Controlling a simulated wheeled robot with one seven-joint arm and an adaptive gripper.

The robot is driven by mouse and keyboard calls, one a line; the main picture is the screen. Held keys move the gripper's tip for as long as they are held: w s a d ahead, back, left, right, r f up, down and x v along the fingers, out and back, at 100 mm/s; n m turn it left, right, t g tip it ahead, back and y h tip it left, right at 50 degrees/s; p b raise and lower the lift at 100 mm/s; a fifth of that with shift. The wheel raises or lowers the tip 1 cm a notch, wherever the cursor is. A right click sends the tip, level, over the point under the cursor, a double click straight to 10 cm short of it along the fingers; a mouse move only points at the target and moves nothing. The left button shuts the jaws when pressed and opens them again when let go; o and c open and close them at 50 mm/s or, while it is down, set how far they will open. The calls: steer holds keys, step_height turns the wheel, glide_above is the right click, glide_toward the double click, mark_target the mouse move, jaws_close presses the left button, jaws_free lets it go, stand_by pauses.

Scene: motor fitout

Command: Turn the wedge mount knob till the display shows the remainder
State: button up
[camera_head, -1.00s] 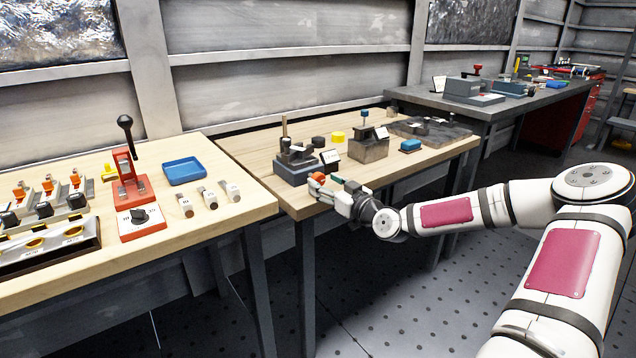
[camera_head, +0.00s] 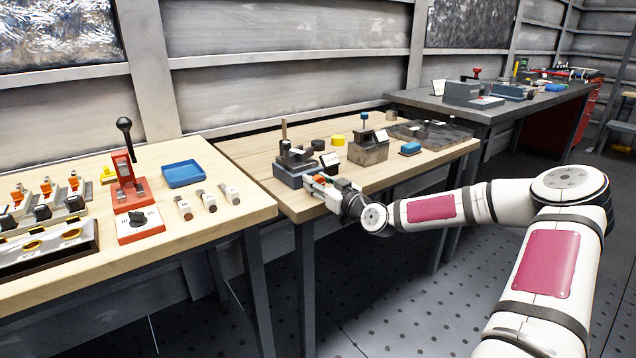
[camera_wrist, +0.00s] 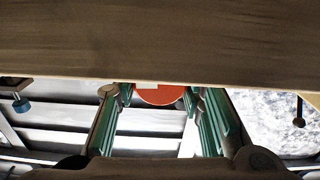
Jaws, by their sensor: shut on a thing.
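The wedge mount (camera_head: 293,172) is a dark grey block with an upright post, near the front left of the middle wooden table. An orange-red knob (camera_head: 319,178) sits at its front right, partly hidden by my gripper (camera_head: 316,184). In the wrist view the knob (camera_wrist: 160,95) is a round orange disc between the green-padded fingers of my gripper (camera_wrist: 160,103), which is shut on it.
The left table holds a red lever press (camera_head: 130,190) and a blue tray (camera_head: 183,173). The floor before the tables is clear.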

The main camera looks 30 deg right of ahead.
steer(key=shift+d+m+p, duration=0.15)
steer(key=shift+m+p, duration=0.7)
steer(key=shift+m, duration=2.25)
steer(key=o, duration=1.1)
steer(key=shift+s, duration=0.1)
steer(key=s, duration=1.2)
steer(key=shift+d, duration=0.2)
steer(key=shift+o, duration=0.2)
